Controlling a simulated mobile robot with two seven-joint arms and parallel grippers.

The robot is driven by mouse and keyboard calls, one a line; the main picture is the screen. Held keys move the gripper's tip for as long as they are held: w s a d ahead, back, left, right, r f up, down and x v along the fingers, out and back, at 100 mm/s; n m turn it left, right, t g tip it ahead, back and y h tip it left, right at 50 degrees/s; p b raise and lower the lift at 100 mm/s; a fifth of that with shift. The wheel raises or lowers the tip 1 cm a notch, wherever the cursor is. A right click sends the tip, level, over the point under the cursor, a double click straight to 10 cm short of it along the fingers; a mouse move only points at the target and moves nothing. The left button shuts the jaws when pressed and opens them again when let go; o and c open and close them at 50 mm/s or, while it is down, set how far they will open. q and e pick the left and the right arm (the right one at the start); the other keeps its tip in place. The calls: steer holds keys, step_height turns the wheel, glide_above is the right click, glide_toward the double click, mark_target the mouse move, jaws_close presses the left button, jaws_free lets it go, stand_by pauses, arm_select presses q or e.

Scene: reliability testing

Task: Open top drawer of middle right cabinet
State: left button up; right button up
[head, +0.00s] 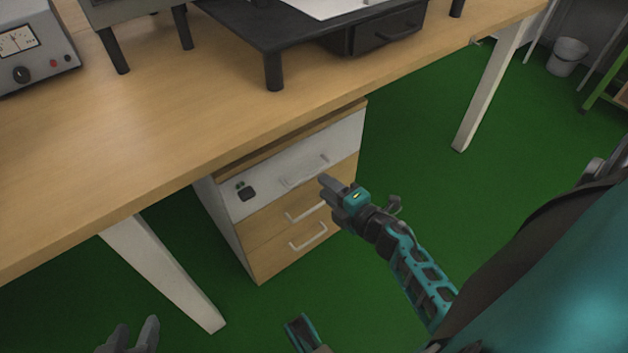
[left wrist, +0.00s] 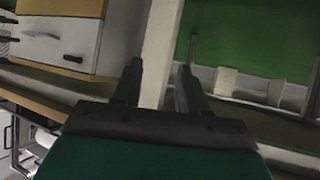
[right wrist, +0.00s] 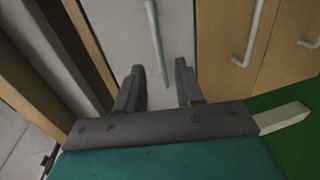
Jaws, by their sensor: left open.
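The cabinet under the desk has a white top drawer (head: 280,180) and two wood-coloured drawers below, each with a bar handle. The top drawer looks shut. Its handle (head: 304,172) is partly behind my right gripper (head: 326,186), which is close in front of the drawer's right part. In the right wrist view, my right gripper (right wrist: 160,72) is open, with the top drawer handle (right wrist: 155,40) lined up between its fingers; contact cannot be told. My left gripper (head: 135,338) is low at the left, open and empty, away from the cabinet. The left wrist view shows the white drawer (left wrist: 58,38) far off.
The wooden desk top (head: 150,120) overhangs the cabinet, with a white desk leg (head: 165,270) to the left. A black stand with a small drawer (head: 385,32) and a meter (head: 30,45) are on the desk. Green floor (head: 400,140) is free right of the cabinet.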

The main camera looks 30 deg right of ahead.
steer(key=b+x, duration=0.1)
steer(key=x, duration=0.4)
steer(key=shift+w, duration=0.15)
jaws_close()
stand_by(1.3)
